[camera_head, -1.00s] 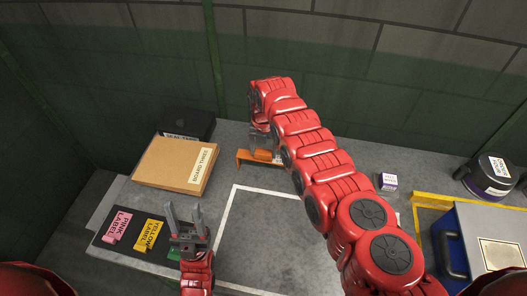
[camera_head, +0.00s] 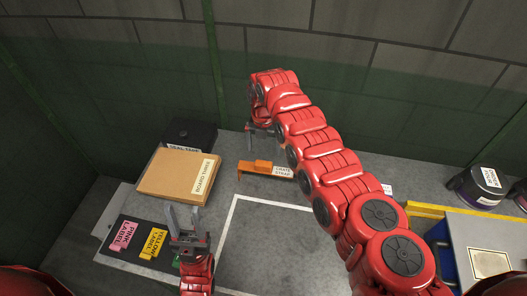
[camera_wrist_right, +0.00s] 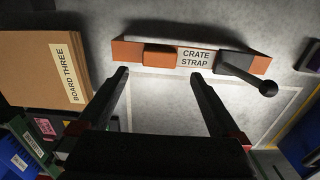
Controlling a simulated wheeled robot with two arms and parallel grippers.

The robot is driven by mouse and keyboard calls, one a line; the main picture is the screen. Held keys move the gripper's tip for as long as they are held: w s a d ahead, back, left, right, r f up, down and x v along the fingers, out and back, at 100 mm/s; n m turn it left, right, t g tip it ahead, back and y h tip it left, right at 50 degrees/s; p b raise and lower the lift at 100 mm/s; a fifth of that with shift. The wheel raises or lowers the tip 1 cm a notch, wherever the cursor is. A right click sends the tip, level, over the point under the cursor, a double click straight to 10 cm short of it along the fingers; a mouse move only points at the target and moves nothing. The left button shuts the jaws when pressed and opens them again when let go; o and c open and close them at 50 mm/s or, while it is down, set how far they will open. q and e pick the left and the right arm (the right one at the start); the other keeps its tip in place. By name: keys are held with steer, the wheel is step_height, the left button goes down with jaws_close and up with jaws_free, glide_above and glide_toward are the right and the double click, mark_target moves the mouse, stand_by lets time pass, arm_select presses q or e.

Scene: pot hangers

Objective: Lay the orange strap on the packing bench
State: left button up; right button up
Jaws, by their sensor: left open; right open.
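The orange strap (camera_head: 255,167), with a white "CRATE STRAP" label, lies on the grey bench top (camera_head: 270,240), behind the white outlined area. In the right wrist view the strap (camera_wrist_right: 135,52) stretches across beyond my fingertips, with a dark round-ended bar at its right end. My right gripper (camera_head: 261,131) is open and empty near the strap; in its wrist view a gap shows between the fingers (camera_wrist_right: 158,76) and the strap. My left gripper (camera_head: 184,213) is open and empty at the front left, close to the label cards.
A cardboard board pack (camera_head: 165,178) and a black case (camera_head: 190,133) are left of the strap. Pink (camera_head: 123,236) and yellow (camera_head: 153,243) labels lie on a dark mat. A blue case (camera_head: 455,236) and dark tins (camera_head: 484,185) stand right. The outlined area looks clear.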

steer(key=shift+r, duration=2)
